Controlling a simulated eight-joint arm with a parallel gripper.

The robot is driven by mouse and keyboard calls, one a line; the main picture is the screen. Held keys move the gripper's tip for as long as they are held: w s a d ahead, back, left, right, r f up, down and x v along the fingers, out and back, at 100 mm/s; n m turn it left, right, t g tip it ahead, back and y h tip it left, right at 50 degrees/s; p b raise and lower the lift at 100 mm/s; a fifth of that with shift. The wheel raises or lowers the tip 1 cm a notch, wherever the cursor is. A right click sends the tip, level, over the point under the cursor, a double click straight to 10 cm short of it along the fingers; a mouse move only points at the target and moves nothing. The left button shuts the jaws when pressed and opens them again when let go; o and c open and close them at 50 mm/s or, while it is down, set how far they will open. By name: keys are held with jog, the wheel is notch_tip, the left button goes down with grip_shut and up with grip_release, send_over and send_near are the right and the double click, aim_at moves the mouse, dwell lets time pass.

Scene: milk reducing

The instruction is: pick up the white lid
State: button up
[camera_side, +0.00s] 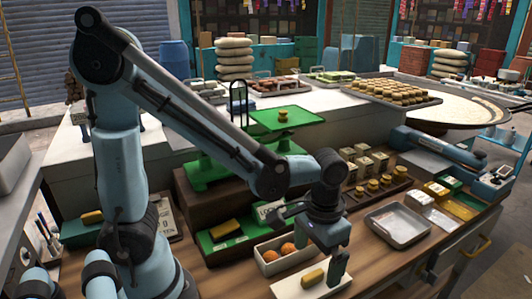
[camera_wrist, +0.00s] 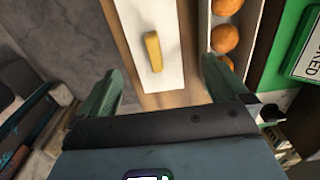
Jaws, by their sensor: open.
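The white lid (camera_side: 330,288) is a flat white slab with a yellow-brown bar-shaped handle (camera_side: 313,277) on top. It lies on the wooden counter near the front edge in the side view. The lid also shows at the top centre of the wrist view (camera_wrist: 128,25), with its handle (camera_wrist: 153,52) upright in the picture. My gripper (camera_side: 336,272) is above the lid's right part in the side view. In the wrist view my gripper (camera_wrist: 160,80) is open and empty. The handle lies sideways between the two fingers but farther up the picture than most of their length. I see no contact.
A white box (camera_side: 288,264) holding orange balls (camera_wrist: 225,38) stands right beside the lid. A green board with a label (camera_wrist: 295,45) lies beyond it. A metal tray (camera_side: 398,226) is to the right on the counter. Small yellow-topped pieces (camera_side: 372,185) stand behind.

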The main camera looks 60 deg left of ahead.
aim_at(315, 273)
jog(key=shift+s+d+f, duration=0.1)
jog(key=shift+d+f, duration=0.05)
jog(key=shift+f, duration=1.05)
jog(key=shift+d+f, duration=0.1)
jog(key=shift+f, duration=1.1)
jog(key=c, duration=1)
jog(key=shift+c, duration=0.2)
jog(key=shift+r, duration=0.15)
